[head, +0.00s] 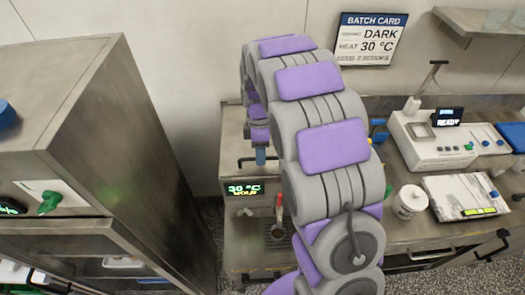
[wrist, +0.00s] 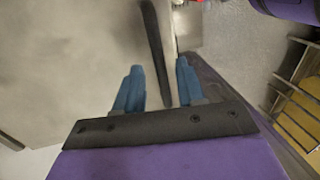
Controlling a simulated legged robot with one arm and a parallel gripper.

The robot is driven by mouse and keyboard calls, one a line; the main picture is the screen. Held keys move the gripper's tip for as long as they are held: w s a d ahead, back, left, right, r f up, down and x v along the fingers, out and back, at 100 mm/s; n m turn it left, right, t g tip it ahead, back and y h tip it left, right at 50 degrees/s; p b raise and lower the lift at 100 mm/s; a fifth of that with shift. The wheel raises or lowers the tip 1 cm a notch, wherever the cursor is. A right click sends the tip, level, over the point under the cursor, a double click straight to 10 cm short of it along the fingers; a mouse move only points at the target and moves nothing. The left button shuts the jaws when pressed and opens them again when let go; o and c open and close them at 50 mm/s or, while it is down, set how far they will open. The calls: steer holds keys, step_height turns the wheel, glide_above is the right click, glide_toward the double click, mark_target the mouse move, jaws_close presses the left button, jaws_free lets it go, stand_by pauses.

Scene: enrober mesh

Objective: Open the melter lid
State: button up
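The melter (head: 233,212) is a steel unit left of my arm in the head view, with a "30 °C" display, a red-handled tap and a steel top. Its lid (head: 233,135) looks closed, with a dark bar handle (head: 245,160) near the front; my arm hides the right part. My gripper (head: 260,156) points down at the handle. In the wrist view the blue fingers of my gripper (wrist: 159,82) are apart, and the dark handle (wrist: 154,45) runs between them with a gap on both sides. I cannot tell whether either finger touches it.
A tall steel cabinet (head: 90,120) stands on the left. A batch card (head: 368,38) hangs on the wall. A narrow floor gap separates cabinet and melter.

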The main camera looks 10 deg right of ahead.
steer(key=shift+a, duration=0.8)
steer(key=shift+c, duration=1)
steer(key=d, duration=0.2)
steer(key=shift+d+r, duration=0.1)
steer(key=shift+d, duration=0.25)
jaws_close()
steer(key=shift+a, duration=0.45)
